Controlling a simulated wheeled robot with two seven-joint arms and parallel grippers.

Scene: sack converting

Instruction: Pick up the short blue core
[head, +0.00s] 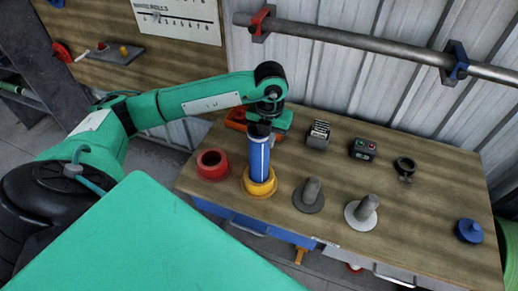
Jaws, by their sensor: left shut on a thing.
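The short blue core (259,158) is a blue upright cylinder with a pale stripe. Its lower end is at a yellow ring-shaped base (260,189) on the wooden bench; I cannot tell whether it is seated in the base or just above it. My left gripper (260,134) comes down from above and is shut on the top of the core. The fingertips are small and partly hidden by the wrist. My right gripper is not in view.
A red ring (212,165) stands left of the yellow base. Two grey pegs on round bases (312,190) (365,208) stand to the right. Behind are a slotted block (318,134), a button box (363,149) and a dark ring (404,164). A blue knobbed piece (468,231) sits far right.

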